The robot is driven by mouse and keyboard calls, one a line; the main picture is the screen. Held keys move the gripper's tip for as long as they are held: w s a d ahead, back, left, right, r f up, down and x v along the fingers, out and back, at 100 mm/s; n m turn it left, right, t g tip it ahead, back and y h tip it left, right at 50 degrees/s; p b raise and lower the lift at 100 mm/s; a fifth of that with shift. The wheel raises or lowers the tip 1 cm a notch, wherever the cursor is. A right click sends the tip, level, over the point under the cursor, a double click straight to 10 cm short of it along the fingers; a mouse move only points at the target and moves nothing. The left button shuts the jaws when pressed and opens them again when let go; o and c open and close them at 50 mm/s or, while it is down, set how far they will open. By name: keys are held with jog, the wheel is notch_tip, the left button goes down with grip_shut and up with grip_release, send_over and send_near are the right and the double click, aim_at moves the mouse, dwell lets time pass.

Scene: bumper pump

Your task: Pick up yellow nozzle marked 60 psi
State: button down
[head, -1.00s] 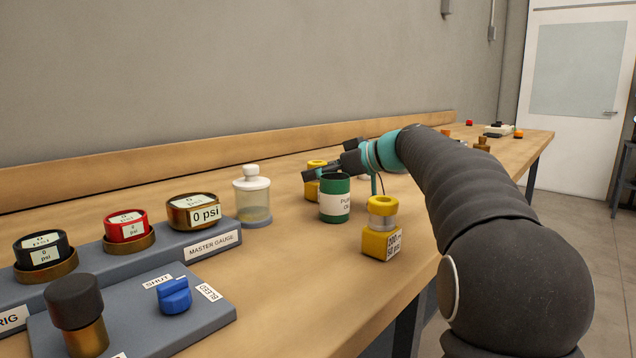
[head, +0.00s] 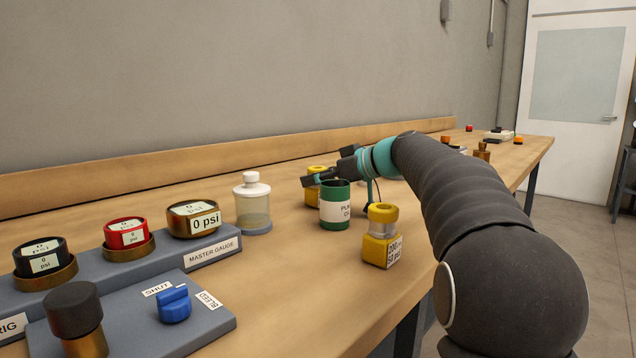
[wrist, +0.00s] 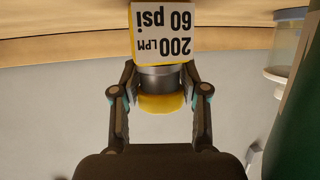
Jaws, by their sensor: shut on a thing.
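A yellow nozzle with a grey metal collar shows in the wrist view, upside down, with its white label reading 200 LPM, 60 psi (wrist: 162,34). My gripper (wrist: 160,80) is shut on this nozzle around its collar, one finger on each side. In the head view my gripper (head: 310,181) is at a yellow nozzle (head: 318,170) behind the green can, mostly hidden by the fingers and can. I cannot tell whether the held nozzle touches the bench. A second yellow nozzle (head: 381,250) stands free in front, its label partly turned away.
The green can (head: 335,206) stands close in front of my gripper. A clear white-lidded jar (head: 253,205) is to its left. The gauges and blue valve knob (head: 174,304) fill the left of the bench. Bare bench (head: 290,280) lies in the middle foreground.

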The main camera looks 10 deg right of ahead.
aim_at(320, 167)
jog(key=r, duration=0.4)
jog(key=shift+w+d+r+p, duration=0.15)
jog(key=shift+d+r+p, duration=0.1)
jog(key=shift+d+p, duration=0.05)
jog(key=w+d+r+p, duration=0.4)
jog(key=d+r, duration=0.2)
jog(key=d, duration=0.4)
jog(key=shift+r, duration=0.2)
